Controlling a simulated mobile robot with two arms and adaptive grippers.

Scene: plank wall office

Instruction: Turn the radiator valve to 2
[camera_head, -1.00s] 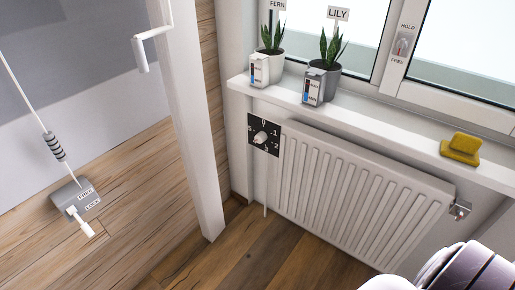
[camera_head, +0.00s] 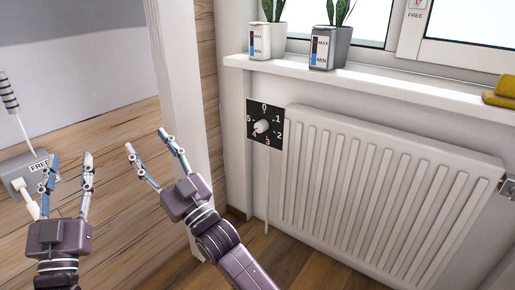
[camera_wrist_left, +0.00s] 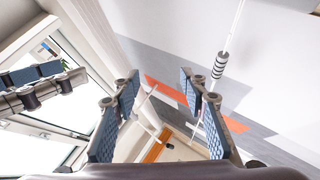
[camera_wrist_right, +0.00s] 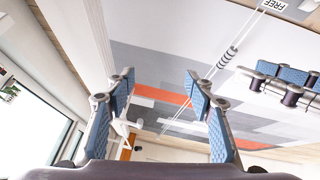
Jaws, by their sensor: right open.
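The radiator valve is a white knob (camera_head: 262,126) on a black dial plate (camera_head: 277,107) numbered 0 to 5, at the left end of the white radiator (camera_head: 360,185). The knob's pointer seems to face the lower left, near 4, but it is too small to be sure. My right gripper (camera_head: 146,140) is open and empty, left of the dial, in front of the white post. My left gripper (camera_head: 70,160) is open and empty, further left, in front of the grey box. Neither touches the valve. The wrist views do not show the dial.
A white window sill (camera_head: 390,85) juts out above the radiator, holding two potted plants (camera_head: 328,45) and a yellow thing (camera_head: 502,91). A white post (camera_head: 177,75) stands between my right gripper and the dial in the picture. A grey box (camera_head: 20,172) with a lever is left.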

